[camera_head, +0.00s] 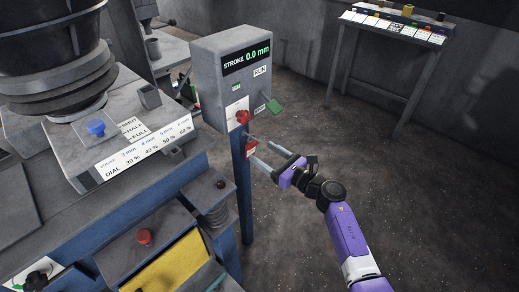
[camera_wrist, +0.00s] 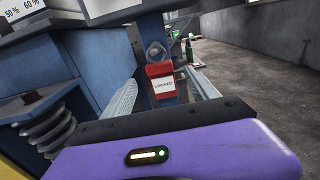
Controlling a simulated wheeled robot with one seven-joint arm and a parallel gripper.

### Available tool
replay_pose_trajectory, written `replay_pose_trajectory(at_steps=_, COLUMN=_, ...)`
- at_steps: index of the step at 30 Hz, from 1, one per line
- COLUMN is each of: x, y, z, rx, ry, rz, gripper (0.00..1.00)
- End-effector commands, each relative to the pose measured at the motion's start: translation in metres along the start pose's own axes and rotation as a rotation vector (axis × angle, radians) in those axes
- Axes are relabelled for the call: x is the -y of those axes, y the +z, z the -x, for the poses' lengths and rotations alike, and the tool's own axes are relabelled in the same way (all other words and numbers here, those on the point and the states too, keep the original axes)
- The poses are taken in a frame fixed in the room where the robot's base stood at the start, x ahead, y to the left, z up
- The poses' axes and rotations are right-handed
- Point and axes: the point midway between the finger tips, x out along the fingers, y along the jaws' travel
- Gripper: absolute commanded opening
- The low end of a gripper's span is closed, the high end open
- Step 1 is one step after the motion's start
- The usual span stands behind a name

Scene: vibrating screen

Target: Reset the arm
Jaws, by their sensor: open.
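My purple arm reaches in from the lower right in the head view. My gripper (camera_head: 262,154) is open, with its two fingers pointing at the blue post under the control box. A red padlock-like tag marked LOCKED (camera_wrist: 163,84) hangs on the post. In the wrist view it appears between my gripper's fingers (camera_wrist: 164,92), apart from both as far as I can see.
The grey control box (camera_head: 222,80) reads STROKE 0.0 mm and has a red knob (camera_head: 242,117) and a green lever (camera_head: 273,106). The blue machine (camera_head: 80,240) fills the left. A table (camera_head: 392,28) stands at the back right. Open floor (camera_head: 440,190) lies to the right.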

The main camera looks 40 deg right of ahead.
Motion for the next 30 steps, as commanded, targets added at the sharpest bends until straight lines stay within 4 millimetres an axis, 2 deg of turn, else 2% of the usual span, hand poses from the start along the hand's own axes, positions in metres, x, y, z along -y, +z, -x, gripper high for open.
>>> replay_pose_trajectory(at_steps=3, x=0.000, y=0.000, z=0.019, rx=-0.001, ry=-0.004, rz=-0.002, gripper=0.68)
replay_pose_trajectory(at_steps=9, x=0.000, y=0.000, z=0.039, rx=0.000, ry=-0.001, rz=-0.001, gripper=0.68)
replay_pose_trajectory(at_steps=19, x=0.000, y=-0.001, z=0.043, rx=-0.001, ry=0.000, rz=-0.006, gripper=0.68)
replay_pose_trajectory(at_steps=23, x=0.004, y=0.001, z=0.043, rx=0.005, ry=-0.017, rz=-0.094, gripper=0.68)
replay_pose_trajectory(at_steps=26, x=0.017, y=0.021, z=0.044, rx=0.069, ry=-0.057, rz=-0.250, gripper=0.68)
replay_pose_trajectory(at_steps=28, x=0.033, y=0.049, z=0.050, rx=0.156, ry=-0.095, rz=-0.392, gripper=0.68)
replay_pose_trajectory(at_steps=30, x=0.040, y=0.073, z=0.060, rx=0.257, ry=-0.125, rz=-0.561, gripper=0.68)
